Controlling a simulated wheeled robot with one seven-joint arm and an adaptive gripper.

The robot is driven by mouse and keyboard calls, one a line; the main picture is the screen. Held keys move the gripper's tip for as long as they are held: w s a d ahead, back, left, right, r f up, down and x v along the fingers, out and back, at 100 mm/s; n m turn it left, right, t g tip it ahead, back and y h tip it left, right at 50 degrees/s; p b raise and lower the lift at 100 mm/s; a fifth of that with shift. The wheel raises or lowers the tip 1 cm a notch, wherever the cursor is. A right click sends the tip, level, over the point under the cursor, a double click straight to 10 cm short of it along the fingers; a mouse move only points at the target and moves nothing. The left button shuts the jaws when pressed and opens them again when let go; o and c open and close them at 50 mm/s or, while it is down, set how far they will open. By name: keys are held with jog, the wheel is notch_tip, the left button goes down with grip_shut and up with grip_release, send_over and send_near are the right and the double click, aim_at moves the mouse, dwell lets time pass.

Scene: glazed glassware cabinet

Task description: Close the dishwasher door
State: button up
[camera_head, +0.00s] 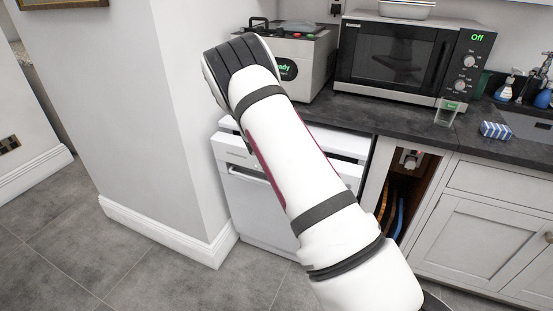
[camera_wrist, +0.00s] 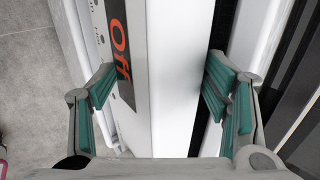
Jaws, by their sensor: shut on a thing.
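The white dishwasher stands under the dark worktop in the head view, partly hidden by my arm. Its door (camera_head: 245,205) is near upright, and its top looks tilted slightly out from the body. In the wrist view the door's white top edge (camera_wrist: 180,80) runs between my gripper's (camera_wrist: 157,90) green-padded fingers. The gripper is shut on this edge, one finger on the front panel side and one on the inner side. An orange "Off" display (camera_wrist: 118,40) shows on the front panel. In the head view the gripper is hidden behind my arm.
A pale wall corner (camera_head: 180,130) stands close left of the dishwasher. A microwave (camera_head: 390,62) and a boxy appliance (camera_head: 315,45) sit on the worktop (camera_head: 360,112) above. An open compartment (camera_head: 405,190) lies to the right. Grey floor tiles (camera_head: 60,240) are clear at left.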

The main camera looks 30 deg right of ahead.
jog(key=shift+s+f, duration=0.2)
jog(key=shift+f, duration=0.2)
jog(key=o, duration=1.2)
jog(key=shift+w+f, duration=0.1)
jog(key=shift+a+r, duration=0.15)
jog(key=shift+r, duration=0.1)
jog(key=shift+a+r, duration=0.15)
jog(key=shift+r, duration=0.05)
jog(key=v, duration=1.1)
jog(key=shift+r, duration=0.1)
